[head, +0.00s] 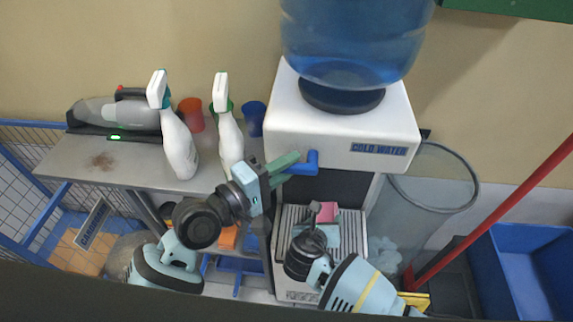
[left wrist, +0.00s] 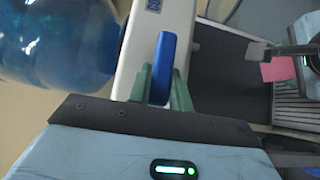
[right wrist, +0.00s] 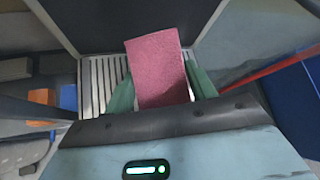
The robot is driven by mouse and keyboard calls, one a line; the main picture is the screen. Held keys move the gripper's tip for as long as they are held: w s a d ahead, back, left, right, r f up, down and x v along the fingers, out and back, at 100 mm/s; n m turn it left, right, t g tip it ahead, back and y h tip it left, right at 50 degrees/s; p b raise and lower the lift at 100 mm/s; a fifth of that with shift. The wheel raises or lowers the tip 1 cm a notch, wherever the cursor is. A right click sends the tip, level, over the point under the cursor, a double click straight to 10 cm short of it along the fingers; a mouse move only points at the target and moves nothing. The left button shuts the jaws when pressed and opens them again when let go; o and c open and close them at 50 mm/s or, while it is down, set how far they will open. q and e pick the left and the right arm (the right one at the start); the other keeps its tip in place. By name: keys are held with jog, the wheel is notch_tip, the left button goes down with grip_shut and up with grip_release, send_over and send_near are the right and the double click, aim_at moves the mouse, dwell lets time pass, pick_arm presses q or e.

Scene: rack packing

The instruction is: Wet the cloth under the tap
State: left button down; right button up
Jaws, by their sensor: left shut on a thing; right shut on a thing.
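The water cooler (head: 345,135) has a blue tap lever (head: 303,164) on its front. My left gripper (head: 287,167) is shut on this lever, which shows between its green fingers in the left wrist view (left wrist: 161,70). My right gripper (head: 326,220) is lower, over the cooler's slatted drip tray (head: 292,222). It is shut on the pink cloth (right wrist: 160,68), which stands up between the fingers in the right wrist view. The cloth is partly hidden by the gripper in the head view (head: 327,211). I cannot make out any water stream.
A grey table (head: 130,163) at left holds two white spray bottles (head: 178,145), cups and a handheld vacuum (head: 118,110). A clear bin (head: 425,200), a red pole (head: 500,205) and a blue tub (head: 520,262) stand at right.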

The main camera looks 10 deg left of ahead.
pick_arm(q)
jog(key=shift+f, duration=0.1)
jog(key=shift+f+n+t+h, duration=0.45)
jog(key=shift+n+t+h, duration=0.15)
jog(key=shift+n, duration=0.4)
jog(key=c, duration=1.3)
grip_release()
jog(key=shift+s, duration=0.1)
jog(key=shift+v, duration=5.9)
